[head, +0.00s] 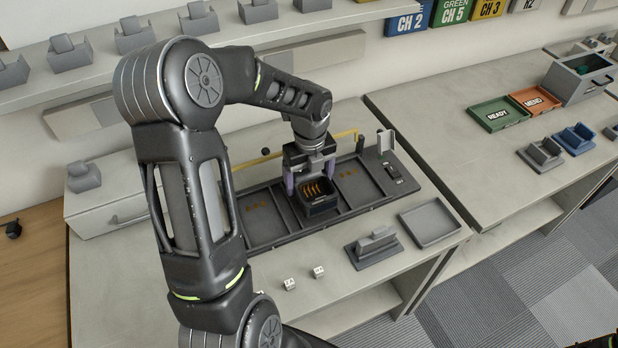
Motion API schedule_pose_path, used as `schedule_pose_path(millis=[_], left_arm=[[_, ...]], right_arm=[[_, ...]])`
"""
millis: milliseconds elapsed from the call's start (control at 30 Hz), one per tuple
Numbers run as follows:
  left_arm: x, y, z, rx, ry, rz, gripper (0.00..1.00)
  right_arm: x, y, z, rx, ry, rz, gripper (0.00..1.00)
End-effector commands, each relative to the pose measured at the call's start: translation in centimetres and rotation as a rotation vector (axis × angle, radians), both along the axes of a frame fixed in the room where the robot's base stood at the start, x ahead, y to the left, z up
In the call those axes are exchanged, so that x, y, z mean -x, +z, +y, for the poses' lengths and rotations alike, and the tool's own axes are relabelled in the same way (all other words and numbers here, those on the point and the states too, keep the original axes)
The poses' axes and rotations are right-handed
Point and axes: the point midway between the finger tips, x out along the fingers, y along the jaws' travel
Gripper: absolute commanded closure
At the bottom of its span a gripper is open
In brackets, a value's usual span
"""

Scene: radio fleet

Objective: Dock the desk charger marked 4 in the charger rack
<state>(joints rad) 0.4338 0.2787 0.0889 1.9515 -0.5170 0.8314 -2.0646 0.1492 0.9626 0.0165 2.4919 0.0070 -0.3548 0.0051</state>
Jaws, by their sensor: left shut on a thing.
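My left gripper (311,182) is shut on a black desk charger (320,209), with its purple fingers at the charger's sides. The charger has a dark well with several orange strips inside. It is over or in a middle bay of the dark grey charger rack (265,233). I cannot tell whether it is fully seated. The bays to its left and right look empty, with faint orange marks on their floors. I cannot read the number 4 on the charger. My right gripper is not in view.
A grey empty tray (430,222) and a grey holder (374,246) lie in front of the rack. Two small white cubes (289,284) lie at the bench front. Green READY (501,115) and orange MEND (535,102) trays stand on the right bench.

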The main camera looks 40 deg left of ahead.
Motion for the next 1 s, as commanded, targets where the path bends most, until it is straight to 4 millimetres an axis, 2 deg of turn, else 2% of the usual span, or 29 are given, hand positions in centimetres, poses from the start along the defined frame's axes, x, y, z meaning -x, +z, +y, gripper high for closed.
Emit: schedule_pose_path(millis=[1000], left_arm=[[0.0,-2.6,0.0,0.0,0.0,-0.001,0.75]], right_arm=[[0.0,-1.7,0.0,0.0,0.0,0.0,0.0]])
